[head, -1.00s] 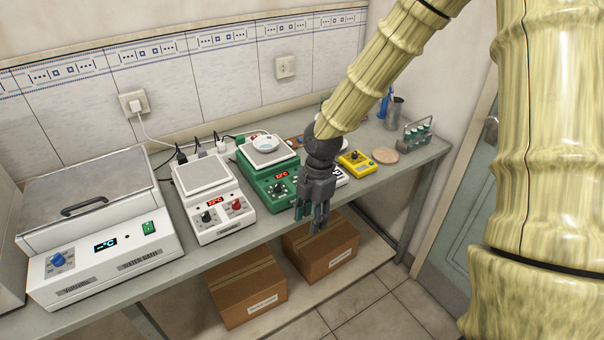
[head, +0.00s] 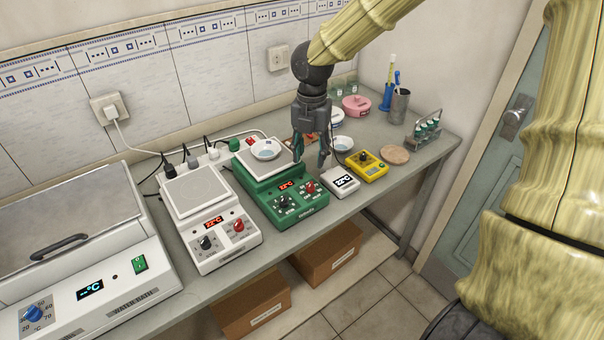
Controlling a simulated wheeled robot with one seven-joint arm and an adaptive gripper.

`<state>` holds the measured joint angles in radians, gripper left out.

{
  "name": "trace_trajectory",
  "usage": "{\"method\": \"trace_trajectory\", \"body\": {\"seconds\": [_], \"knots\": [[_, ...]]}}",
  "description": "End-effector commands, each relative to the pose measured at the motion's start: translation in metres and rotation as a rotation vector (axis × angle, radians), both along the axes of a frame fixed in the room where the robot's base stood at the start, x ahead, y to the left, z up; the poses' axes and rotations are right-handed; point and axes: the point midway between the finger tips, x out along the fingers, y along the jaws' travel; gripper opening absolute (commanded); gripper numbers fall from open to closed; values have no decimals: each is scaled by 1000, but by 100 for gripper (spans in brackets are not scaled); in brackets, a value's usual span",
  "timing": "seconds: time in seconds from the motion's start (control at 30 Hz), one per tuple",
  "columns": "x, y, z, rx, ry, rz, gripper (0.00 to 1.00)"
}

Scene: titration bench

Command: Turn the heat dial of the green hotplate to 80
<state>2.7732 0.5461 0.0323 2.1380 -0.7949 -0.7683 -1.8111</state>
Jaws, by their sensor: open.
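The green hotplate (head: 264,190) stands on the bench, with a white square top and a small dish (head: 265,149) on it. Its sloped front has a lit red display (head: 286,184), a black knob (head: 283,203) at left and a red knob (head: 310,188) at right. The knob labels and settings are too small to read. My gripper (head: 310,161) points down with its fingers apart and empty. In the picture it is above the right side of the hotplate, behind the red knob, and I see no contact with either knob.
A similar white hotplate (head: 222,240) stands to the left, then a water bath (head: 120,290). To the right are a small white meter (head: 341,183), a yellow device (head: 362,166) and a round wooden disc (head: 395,155). Cardboard boxes (head: 328,254) sit below the bench.

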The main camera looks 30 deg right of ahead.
Motion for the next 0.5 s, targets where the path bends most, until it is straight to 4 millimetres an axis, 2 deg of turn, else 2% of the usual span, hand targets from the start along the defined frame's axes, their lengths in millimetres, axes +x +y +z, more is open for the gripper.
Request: {"method": "trace_trajectory", "body": {"seconds": [0.17, 0.5], "knots": [[-2, -2, -14, 0, 4, -2, 42], [-3, -2, -59, 0, 4, -4, 42]]}}
